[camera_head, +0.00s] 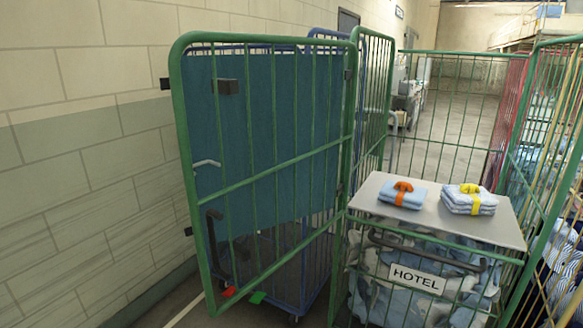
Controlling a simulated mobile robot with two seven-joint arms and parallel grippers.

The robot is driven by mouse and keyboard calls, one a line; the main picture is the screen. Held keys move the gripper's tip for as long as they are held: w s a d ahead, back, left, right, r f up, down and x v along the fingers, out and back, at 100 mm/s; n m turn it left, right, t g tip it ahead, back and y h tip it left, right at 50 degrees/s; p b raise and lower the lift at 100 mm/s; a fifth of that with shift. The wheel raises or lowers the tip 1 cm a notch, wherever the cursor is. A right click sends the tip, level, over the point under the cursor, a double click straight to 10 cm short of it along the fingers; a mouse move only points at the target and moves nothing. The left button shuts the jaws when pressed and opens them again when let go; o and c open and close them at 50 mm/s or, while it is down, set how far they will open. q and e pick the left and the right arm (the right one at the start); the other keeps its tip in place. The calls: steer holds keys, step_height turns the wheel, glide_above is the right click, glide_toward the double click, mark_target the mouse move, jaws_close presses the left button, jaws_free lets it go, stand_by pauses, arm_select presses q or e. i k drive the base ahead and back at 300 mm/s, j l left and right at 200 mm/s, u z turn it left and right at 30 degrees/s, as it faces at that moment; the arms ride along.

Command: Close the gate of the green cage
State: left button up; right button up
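The green cage (451,56) stands on the right, with its front facing me. Its green barred gate (262,160) stands open, swung out to the left from the cage's left front post. A dark latch block (228,87) sits high on the gate, and a black handle-like part (214,240) shows near its lower left edge. Inside the cage are blue-grey laundry bags (390,290) with a HOTEL label (417,279). A light grey shelf board (470,232) above them bears two folded blue bundles, one with an orange band (403,195), one with yellow (469,200). Neither gripper shows.
A blue cage with a teal panel (232,130) stands behind the gate, near the block wall (85,190) on the left. More cages with fabric line the right edge (566,110). Open floor (445,135) shows beyond the green cage.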

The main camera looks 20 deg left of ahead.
mark_target(227, 86)
steer(key=k+j+z, duration=0.15)
steer(key=j, duration=0.25)
steer(key=k+j+z, duration=0.2)
steer(key=j, duration=0.2)
steer(key=j+z, duration=0.15)
steer(key=j, duration=0.25)
steer(key=k+j+z, duration=0.1)
steer(key=j, duration=0.3)
steer(key=j+z, duration=0.3)
steer(key=j, duration=0.55)
steer(key=j+z, duration=0.3)
steer(key=j, duration=0.5)
steer(key=i+j+z, duration=0.1)
steer(key=i+j, duration=0.35)
steer(key=j, duration=0.3)
steer(key=i+j+z, duration=0.15)
steer(key=i+j, duration=0.1)
steer(key=j, duration=0.1)
